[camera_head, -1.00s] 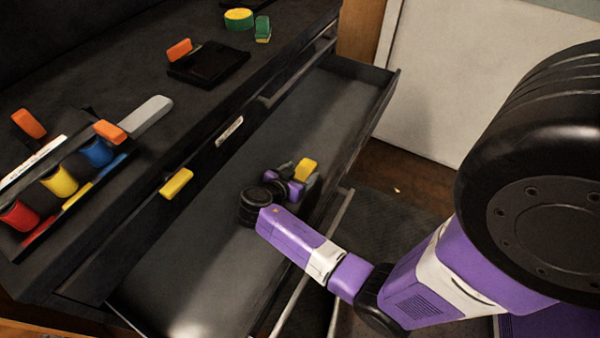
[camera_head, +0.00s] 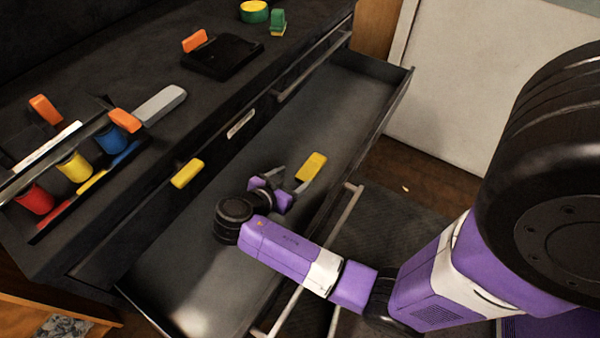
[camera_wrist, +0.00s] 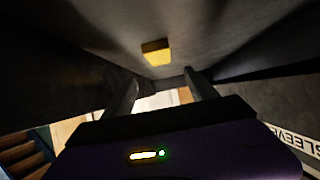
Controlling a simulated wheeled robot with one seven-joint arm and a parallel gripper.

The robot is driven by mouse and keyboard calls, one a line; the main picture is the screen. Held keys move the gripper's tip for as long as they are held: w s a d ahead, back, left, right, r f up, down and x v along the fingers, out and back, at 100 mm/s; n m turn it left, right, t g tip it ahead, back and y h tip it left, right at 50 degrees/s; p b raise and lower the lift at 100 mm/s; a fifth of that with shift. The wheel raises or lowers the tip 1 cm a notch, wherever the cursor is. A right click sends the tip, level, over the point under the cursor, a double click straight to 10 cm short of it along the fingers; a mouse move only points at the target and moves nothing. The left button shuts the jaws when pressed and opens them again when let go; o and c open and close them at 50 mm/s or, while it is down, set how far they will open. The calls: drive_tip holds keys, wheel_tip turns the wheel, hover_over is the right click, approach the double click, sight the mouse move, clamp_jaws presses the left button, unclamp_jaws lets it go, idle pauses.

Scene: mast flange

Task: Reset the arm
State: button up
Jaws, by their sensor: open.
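My gripper (camera_head: 284,182) is open inside or just over the pulled-out dark drawer (camera_head: 205,285), with my purple arm reaching in from the right. A yellow block (camera_head: 312,167) is in the drawer area just beyond the fingers, apart from them. In the wrist view the two dark fingers of my gripper (camera_wrist: 160,92) are spread with nothing between them. The yellow block (camera_wrist: 156,52) shows past the fingertips against a dark surface. Whether it lies on the drawer floor is hard to tell.
The worktop holds a rack (camera_head: 75,170) of red, yellow and blue pieces, a black pad (camera_head: 222,57) with an orange handle, and a green and yellow round piece (camera_head: 254,11). A yellow handle (camera_head: 187,173) is on the cabinet front.

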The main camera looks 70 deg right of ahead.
drive_tip(key=shift+w+a+r, duration=0.1)
drive_tip(key=shift+a+r, duration=0.25)
drive_tip(key=shift+a, duration=0.2)
